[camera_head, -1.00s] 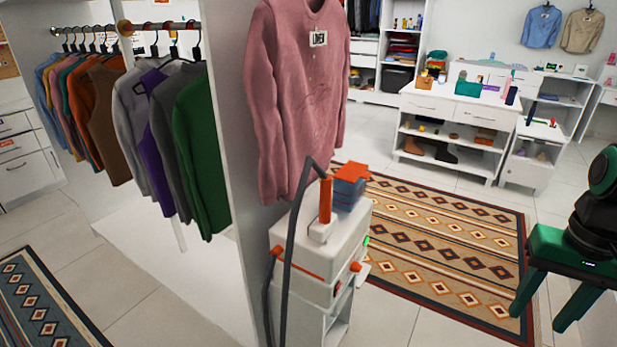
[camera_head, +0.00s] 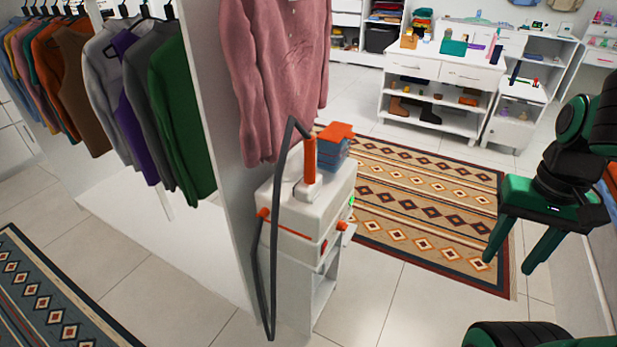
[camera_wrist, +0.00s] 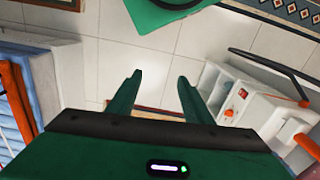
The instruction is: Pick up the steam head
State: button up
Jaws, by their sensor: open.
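The steam head has an upright orange handle (camera_head: 310,159) with a white lower part, standing on top of the white garment steamer (camera_head: 303,220). A dark grey hose (camera_head: 276,240) rises from the floor and bends over to the top of the handle. My green gripper (camera_head: 508,265) is to the right of the steamer, its two fingers apart and pointing down, empty. In the wrist view the fingers of my gripper (camera_wrist: 160,77) are spread with floor between them. The steamer (camera_wrist: 240,100) is right of them, with the orange handle (camera_wrist: 307,147) at the right edge.
A blue stack with an orange top (camera_head: 334,146) sits right behind the handle. A pink shirt (camera_head: 275,75) hangs close behind on the wardrobe's white side panel (camera_head: 208,110). Floor between steamer and gripper is clear, with a patterned rug (camera_head: 425,210) behind.

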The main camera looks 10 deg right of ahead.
aim_at(305, 190)
jog(key=z, duration=1.8)
jog(key=k, duration=1.5)
jog(key=u, duration=0.45)
jog(key=i, duration=1)
